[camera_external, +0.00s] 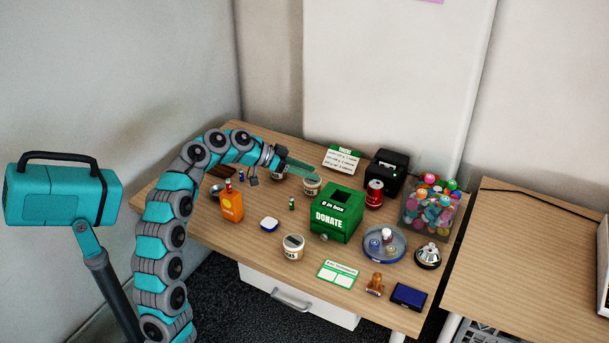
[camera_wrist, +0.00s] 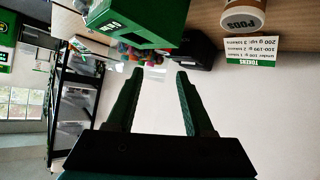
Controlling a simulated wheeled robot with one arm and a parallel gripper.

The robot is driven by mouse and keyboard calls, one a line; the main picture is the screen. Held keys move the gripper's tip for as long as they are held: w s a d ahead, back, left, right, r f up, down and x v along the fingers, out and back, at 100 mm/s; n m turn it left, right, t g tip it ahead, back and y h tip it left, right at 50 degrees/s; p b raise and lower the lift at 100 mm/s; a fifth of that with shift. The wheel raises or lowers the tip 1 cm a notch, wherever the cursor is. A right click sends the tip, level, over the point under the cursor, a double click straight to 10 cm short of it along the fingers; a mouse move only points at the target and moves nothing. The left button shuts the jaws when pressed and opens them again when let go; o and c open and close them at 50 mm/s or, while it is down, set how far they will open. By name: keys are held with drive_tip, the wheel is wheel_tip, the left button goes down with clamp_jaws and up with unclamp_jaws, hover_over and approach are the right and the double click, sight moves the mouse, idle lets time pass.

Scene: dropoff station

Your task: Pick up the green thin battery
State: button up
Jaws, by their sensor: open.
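The small green battery (camera_external: 292,203) stands upright on the table, left of the green donate box (camera_external: 334,214). My gripper (camera_external: 302,168) is above the back of the table, behind the battery and apart from it. In the wrist view, its two dark green fingers (camera_wrist: 159,72) are spread with nothing between them. The wrist view appears upside down and does not show the green battery; the green box (camera_wrist: 140,18) hangs at its top.
Another jar (camera_external: 312,186) stands under my gripper. A red can (camera_external: 374,194) and a clear bin of colourful balls (camera_external: 431,205) are to the right. Small clear patches lie between them.

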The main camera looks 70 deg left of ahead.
drive_tip(key=s+a+y, duration=0.2)
drive_tip(key=s+a, duration=0.5)
drive_tip(key=a, duration=0.5)
drive_tip(key=m+h+p, duration=0.2)
drive_tip(key=m+h, duration=0.4)
approach(291, 197)
drive_tip(key=shift+w+d+f+g, duration=0.15)
drive_tip(key=shift+w+f, duration=0.05)
drive_tip(key=shift+w, duration=0.35)
drive_tip(key=shift+w+d+f+g, duration=0.15)
drive_tip(key=shift+w+f, duration=0.1)
drive_tip(key=shift+w, duration=0.3)
drive_tip(key=shift+w+d+f+h, duration=0.25)
drive_tip(key=shift+w+d+h, duration=0.15)
drive_tip(key=shift+w, duration=0.1)
drive_tip(key=shift+a+f+p+x, duration=0.1)
drive_tip(key=shift+p+x, duration=0.15)
drive_tip(key=shift+x, duration=1.35)
drive_tip(key=shift+a+f+p+x, duration=0.15)
drive_tip(key=shift+p+x, duration=0.1)
drive_tip(key=shift+x, duration=1.4)
drive_tip(key=shift+c, duration=0.4)
clamp_jaws()
